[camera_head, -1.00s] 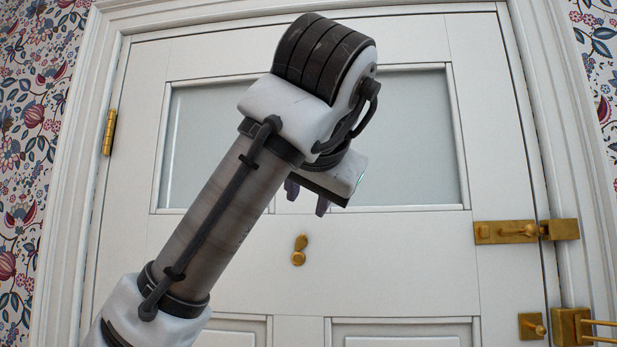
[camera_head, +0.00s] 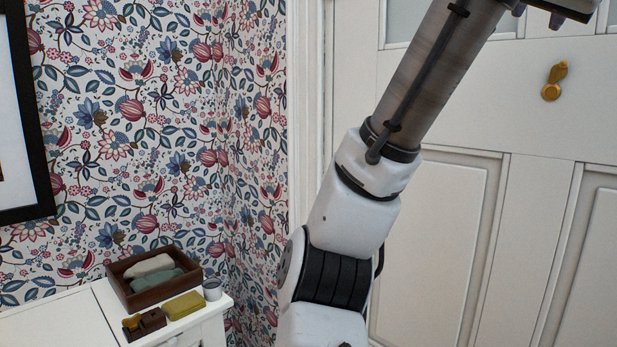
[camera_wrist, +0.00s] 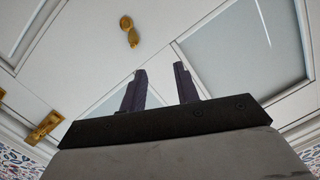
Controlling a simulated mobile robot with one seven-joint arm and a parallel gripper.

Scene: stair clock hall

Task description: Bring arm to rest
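My gripper shows in the wrist view (camera_wrist: 160,88) with its two dark fingers apart and nothing between them. In the head view only the finger ends (camera_head: 538,14) show at the top right edge, and the rest of the hand is cut off. My arm rises from the bottom middle to the top right, in front of a white panelled door (camera_head: 440,240). The gripper is apart from the door's brass keyhole cover (camera_head: 554,80), which also shows in the wrist view (camera_wrist: 129,31).
A white cabinet (camera_head: 60,322) stands at the lower left. On it are a wooden tray (camera_head: 126,290) with folded cloths, a yellow-green block (camera_head: 183,305), a small grey cup (camera_head: 212,289) and a small brown holder (camera_head: 145,324). A dark picture frame (camera_head: 30,120) hangs on the flowered wall.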

